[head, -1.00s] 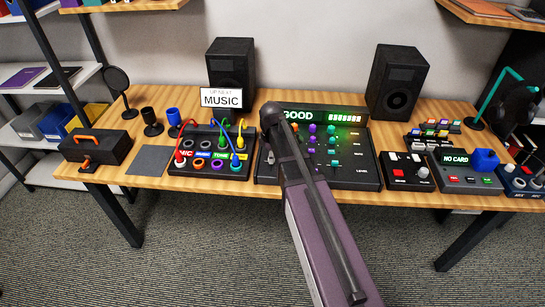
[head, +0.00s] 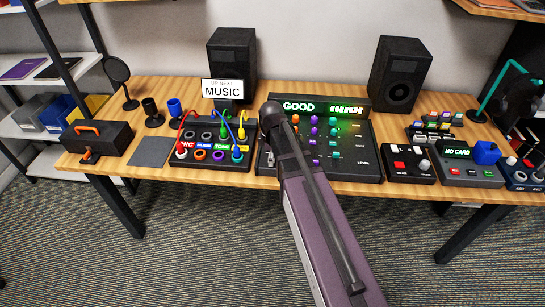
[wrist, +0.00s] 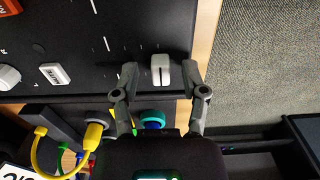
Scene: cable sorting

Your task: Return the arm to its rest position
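My arm (head: 325,230) reaches forward from the bottom of the head view over the black mixer (head: 350,165), whose display reads GOOD. The arm hides my gripper in that view. In the wrist view my gripper (wrist: 160,72) is open, its two fingers spread on either side of a white slider cap (wrist: 160,68). A gap shows between each finger and the cap.
A patch box (head: 207,168) with red, green, yellow and blue cables stands left of the mixer. Small control boxes (head: 408,165) stand to its right. Two speakers (head: 232,65) and a MUSIC sign (head: 222,89) stand behind. Carpet (head: 180,250) lies in front.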

